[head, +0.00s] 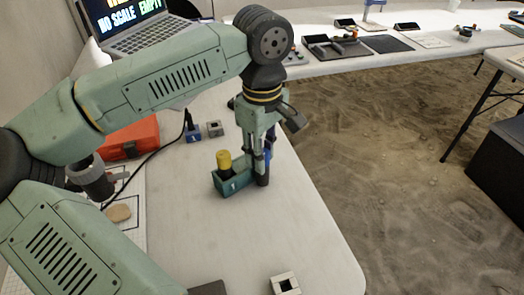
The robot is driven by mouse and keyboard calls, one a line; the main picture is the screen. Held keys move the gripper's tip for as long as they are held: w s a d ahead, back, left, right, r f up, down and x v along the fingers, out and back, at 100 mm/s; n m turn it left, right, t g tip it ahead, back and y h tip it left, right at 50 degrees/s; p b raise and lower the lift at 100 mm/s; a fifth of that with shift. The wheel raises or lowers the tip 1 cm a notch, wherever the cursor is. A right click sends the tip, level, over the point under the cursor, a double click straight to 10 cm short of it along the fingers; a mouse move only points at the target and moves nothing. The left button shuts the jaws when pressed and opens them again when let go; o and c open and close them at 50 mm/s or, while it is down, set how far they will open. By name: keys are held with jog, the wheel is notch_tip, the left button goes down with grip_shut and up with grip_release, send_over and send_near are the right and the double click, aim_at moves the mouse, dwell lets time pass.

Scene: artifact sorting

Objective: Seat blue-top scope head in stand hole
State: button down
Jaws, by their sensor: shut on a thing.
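My gripper (264,150) points down above the white table and is shut on the blue-top scope head (267,155). Only a bit of its blue top shows between the fingers. A dark cylinder (263,180), seemingly its lower body, hangs below the fingers. It is at the right end of the teal stand (236,183), which is marked "1". I cannot tell whether it is in a hole or in front of the stand. A yellow-top piece (224,162) stands upright in the stand's left part. The stand's right part is partly hidden.
A small blue block (193,134) and a grey square block (215,129) sit behind the stand. An orange case (130,138), a laptop (155,38) and a dark cable are at the left. A square block with a hole (285,284) lies in front. The table's right side is clear.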

jog(key=shift+f, duration=0.35)
jog(key=c, duration=1.3)
grip_release()
jog(key=shift+c, duration=0.2)
notch_tip(320, 180, up, 13)
